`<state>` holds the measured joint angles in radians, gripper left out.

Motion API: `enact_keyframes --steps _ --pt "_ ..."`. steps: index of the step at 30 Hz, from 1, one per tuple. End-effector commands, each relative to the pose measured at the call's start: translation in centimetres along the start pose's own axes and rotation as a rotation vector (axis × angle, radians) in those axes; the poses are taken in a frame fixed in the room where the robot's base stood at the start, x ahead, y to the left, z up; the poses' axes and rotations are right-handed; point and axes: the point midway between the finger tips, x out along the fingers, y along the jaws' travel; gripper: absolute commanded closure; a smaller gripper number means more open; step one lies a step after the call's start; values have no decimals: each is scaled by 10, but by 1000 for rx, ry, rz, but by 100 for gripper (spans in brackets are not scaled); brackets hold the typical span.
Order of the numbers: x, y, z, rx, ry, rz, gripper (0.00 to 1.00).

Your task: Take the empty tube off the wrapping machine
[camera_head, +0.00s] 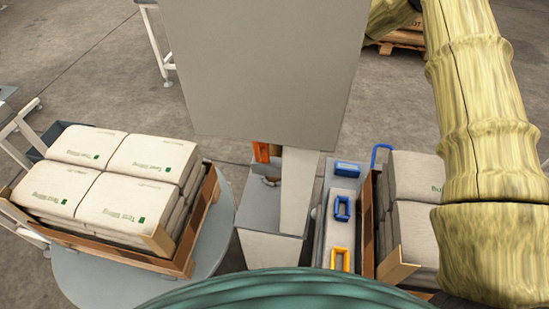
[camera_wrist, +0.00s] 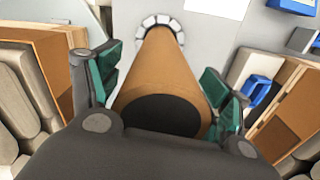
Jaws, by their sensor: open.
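In the wrist view, the brown cardboard tube (camera_wrist: 158,70) has its dark hollow end towards the camera. Its far end sits at a ring of white segments (camera_wrist: 162,20) on a pale grey surface. My gripper (camera_wrist: 167,76) is open, with its green-padded fingers on either side of the tube. There seems to be a gap between the tube and each finger. In the head view, neither my gripper nor the tube is clearly visible. A grey post and box (camera_head: 262,248), apparently part of the wrapping machine, stand beside a round turntable (camera_head: 100,280).
A wooden pallet (camera_head: 192,250) with stacked sacks (camera_head: 110,185) stands on the turntable. More sacks (camera_head: 415,225) are stacked at the right. Between them is a narrow grey stand with blue (camera_head: 342,208) and yellow (camera_head: 342,259) frames. A large grey panel (camera_head: 265,65) blocks the middle.

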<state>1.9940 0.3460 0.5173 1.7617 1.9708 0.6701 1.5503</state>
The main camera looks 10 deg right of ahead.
Motion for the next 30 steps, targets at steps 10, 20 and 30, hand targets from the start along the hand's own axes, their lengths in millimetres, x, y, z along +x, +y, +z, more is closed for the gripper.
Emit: enact_keyframes --steps 10,20,30 --pt "0 0 0 0 0 0 73" --pt "-2 0 0 0 0 1 81" --pt "-47 1 1 0 -1 3 82"
